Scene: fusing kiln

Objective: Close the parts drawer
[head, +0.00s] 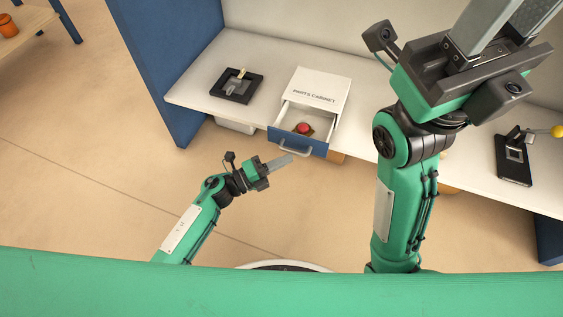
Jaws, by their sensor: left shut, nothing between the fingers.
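The parts drawer (317,147) is pulled out of the white cabinet (322,87) marked "PARTS CABINET". Its front is blue with a pale grey bar handle (294,151), and a round red thing (303,128) on a brownish base lies inside. My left gripper (280,162) is shut and empty. In the picture its fingertips are just below the handle's left end; I cannot tell whether they touch it. My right gripper (508,20) is large and close to the camera at the upper right; its fingertips are cut off by the top edge.
The cabinet stands on a white worktop (205,88), with a black tray (237,86) to its left. A black device (513,160) with a yellow ball (557,131) is at the right. A blue partition (170,60) bounds the left side. The floor in front is clear.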

